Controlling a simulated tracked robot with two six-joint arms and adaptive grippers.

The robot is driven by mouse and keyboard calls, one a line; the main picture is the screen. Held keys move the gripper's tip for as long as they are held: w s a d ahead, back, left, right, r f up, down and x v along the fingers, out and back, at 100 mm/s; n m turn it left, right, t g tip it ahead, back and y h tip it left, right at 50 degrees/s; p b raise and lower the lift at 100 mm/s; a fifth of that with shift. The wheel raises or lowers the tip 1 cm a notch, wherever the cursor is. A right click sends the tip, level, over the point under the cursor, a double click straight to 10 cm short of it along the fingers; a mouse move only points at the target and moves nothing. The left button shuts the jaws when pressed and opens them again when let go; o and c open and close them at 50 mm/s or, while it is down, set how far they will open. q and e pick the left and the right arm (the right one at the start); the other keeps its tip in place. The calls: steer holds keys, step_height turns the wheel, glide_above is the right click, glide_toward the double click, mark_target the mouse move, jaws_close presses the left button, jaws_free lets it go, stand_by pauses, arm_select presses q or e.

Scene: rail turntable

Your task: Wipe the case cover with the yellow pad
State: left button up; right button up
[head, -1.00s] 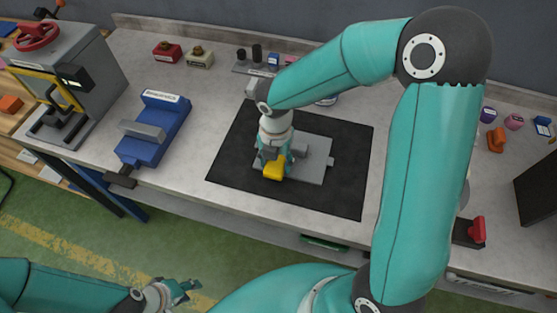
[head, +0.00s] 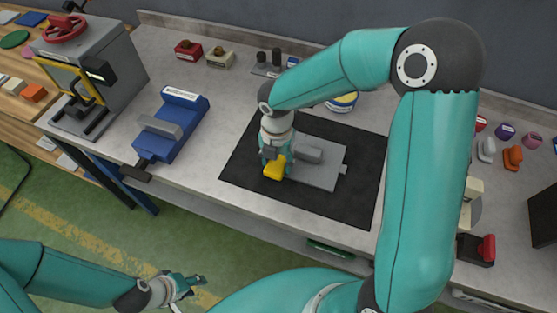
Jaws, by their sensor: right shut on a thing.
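The yellow pad (head: 275,167) is in my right gripper (head: 272,157), which points down and is shut on it. The grey case (head: 320,175) lies flat on the black mat (head: 355,205), with a raised block on its top. The pad is at the left end of the case; whether it touches the cover cannot be told. The gripper and pad hide that end. My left gripper (head: 190,286) is low at the bottom left, over the floor and away from the bench; its finger gap is too small to read.
A blue vise (head: 172,128) stands left of the mat, and a grey press with a red wheel (head: 85,75) is farther left. Small red (head: 188,48) and beige blocks sit at the back. A red-handled black item (head: 478,249) is at right.

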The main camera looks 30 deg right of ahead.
mark_target(312, 180)
steer(key=shift+s+d+f, duration=0.1)
steer(key=shift+s+d, duration=0.95)
steer(key=shift+s, duration=0.2)
steer(key=shift+s+d, duration=0.1)
steer(key=shift+s, duration=0.05)
steer(key=shift+s+d, duration=0.9)
steer(key=shift+s, duration=0.15)
steer(key=shift+s+d, duration=1)
steer(key=shift+s, duration=0.2)
